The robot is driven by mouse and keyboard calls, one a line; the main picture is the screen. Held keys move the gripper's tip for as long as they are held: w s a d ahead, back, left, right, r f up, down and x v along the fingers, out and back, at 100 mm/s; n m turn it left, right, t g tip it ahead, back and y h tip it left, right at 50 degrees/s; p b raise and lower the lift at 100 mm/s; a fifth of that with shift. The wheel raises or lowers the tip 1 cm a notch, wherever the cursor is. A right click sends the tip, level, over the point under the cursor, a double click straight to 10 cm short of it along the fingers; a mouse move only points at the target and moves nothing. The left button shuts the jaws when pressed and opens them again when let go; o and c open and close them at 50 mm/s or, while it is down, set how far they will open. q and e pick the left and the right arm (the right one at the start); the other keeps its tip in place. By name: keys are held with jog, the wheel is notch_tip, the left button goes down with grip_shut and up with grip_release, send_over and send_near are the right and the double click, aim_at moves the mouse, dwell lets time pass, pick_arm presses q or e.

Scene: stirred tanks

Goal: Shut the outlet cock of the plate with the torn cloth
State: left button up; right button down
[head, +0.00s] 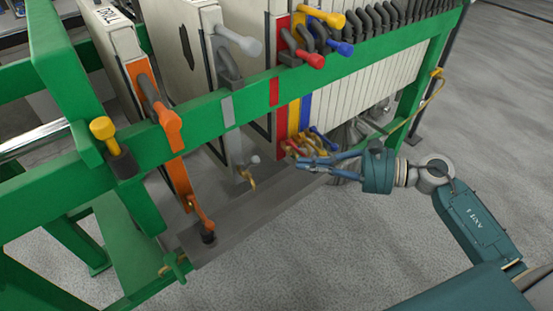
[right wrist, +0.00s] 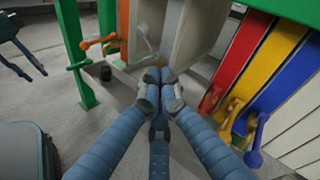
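The plate with the torn cloth (head: 211,75) is pale, with a dark tear in its face and a grey edge, between the orange plate (head: 170,155) and the red plate (head: 272,45). Its lower grey outlet cock (head: 246,172) has a brass spout in the head view. The grey lever also shows in the right wrist view (right wrist: 148,40). My right gripper (head: 293,160) is to the right of this cock, close to the coloured cocks. In the right wrist view its fingertips (right wrist: 160,80) meet, seemingly empty, just short of the grey lever; I cannot tell whether they touch it.
The green rail (head: 105,155) runs above the lower cocks. Red, yellow and blue lower cocks (right wrist: 235,115) crowd the gripper's right side. An orange lower cock (head: 200,212) is farther left. A grey trough (head: 235,225) lies below. A dark pronged shape (right wrist: 22,45) may be my left gripper.

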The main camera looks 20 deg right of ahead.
aim_at(251, 164)
pick_arm(q)
jog(key=shift+p+x, duration=0.6)
jog(key=shift+x, duration=1.55)
pick_arm(e)
jog(key=w+a+r, duration=0.1)
jog(key=w+a, duration=0.1)
jog(key=a, duration=0.4)
jog(key=shift+w+a, duration=0.3)
jog(key=shift+a, duration=0.1)
pick_arm(q)
jog(key=shift+s+d, duration=0.1)
jog(key=shift+b+v, duration=0.35)
jog(key=shift+v, duration=0.75)
pick_arm(e)
jog(key=shift+w+a+r, duration=0.2)
jog(key=shift+a+r, duration=0.2)
jog(key=shift+r, duration=0.1)
